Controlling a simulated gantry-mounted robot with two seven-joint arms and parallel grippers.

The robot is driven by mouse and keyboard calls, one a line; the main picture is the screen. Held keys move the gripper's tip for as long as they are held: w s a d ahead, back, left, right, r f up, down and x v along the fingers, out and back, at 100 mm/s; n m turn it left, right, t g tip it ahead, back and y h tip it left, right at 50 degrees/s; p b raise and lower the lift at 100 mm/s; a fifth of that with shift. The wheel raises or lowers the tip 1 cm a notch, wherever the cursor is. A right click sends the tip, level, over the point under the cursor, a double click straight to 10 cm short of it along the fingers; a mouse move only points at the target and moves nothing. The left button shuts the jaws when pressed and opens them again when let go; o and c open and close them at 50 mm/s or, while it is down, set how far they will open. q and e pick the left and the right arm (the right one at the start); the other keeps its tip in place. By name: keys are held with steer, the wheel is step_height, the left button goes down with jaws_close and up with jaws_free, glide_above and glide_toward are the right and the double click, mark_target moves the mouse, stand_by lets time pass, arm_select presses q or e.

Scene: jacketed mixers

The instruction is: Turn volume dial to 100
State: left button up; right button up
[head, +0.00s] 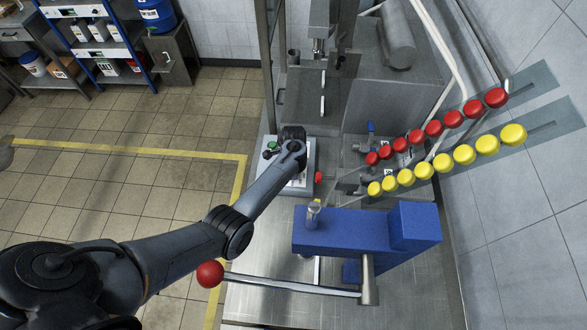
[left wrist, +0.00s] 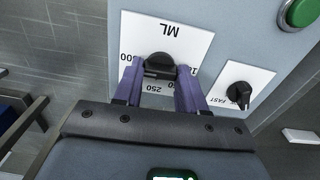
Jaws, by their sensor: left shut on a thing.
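The volume dial (left wrist: 162,63) is a black knob on a white plate (left wrist: 192,42) marked ML, which appears upside down in the left wrist view. The number 250 and parts of other numbers show around it, partly covered by my fingers. My left gripper (left wrist: 160,80) has its two purple fingers closed on either side of the dial. In the head view, my left arm reaches over the control box (head: 300,180), and its wrist hides the dial. The pointer's exact reading cannot be told. My right gripper is not in view.
A second black dial (left wrist: 239,94) marked FAST and a green button (left wrist: 298,12) are beside the volume dial. In the head view, a red button (head: 319,177) is on the box's side. A blue block (head: 345,232) and a lever with a red ball (head: 210,274) stand nearer.

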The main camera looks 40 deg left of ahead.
arm_select(q)
steer(key=n+p, duration=0.2)
steer(key=n, duration=0.1)
steer(key=shift+r, duration=0.2)
steer(key=n+p, duration=0.1)
steer(key=n, duration=0.4)
steer(key=shift+p, duration=0.4)
steer(key=n, duration=0.4)
steer(key=shift+f+n+p, duration=0.1)
steer(key=shift+n+p, duration=0.2)
steer(key=shift+p, duration=0.1)
steer(key=n, duration=0.9)
steer(key=n+b, duration=0.1)
steer(key=n, duration=0.3)
steer(key=shift+f+n, duration=0.1)
steer(key=shift+n, duration=0.2)
steer(key=n+b, duration=0.1)
steer(key=n, duration=0.3)
steer(key=n+b, duration=0.2)
steer(key=n, duration=0.3)
steer(key=shift+n, duration=0.3)
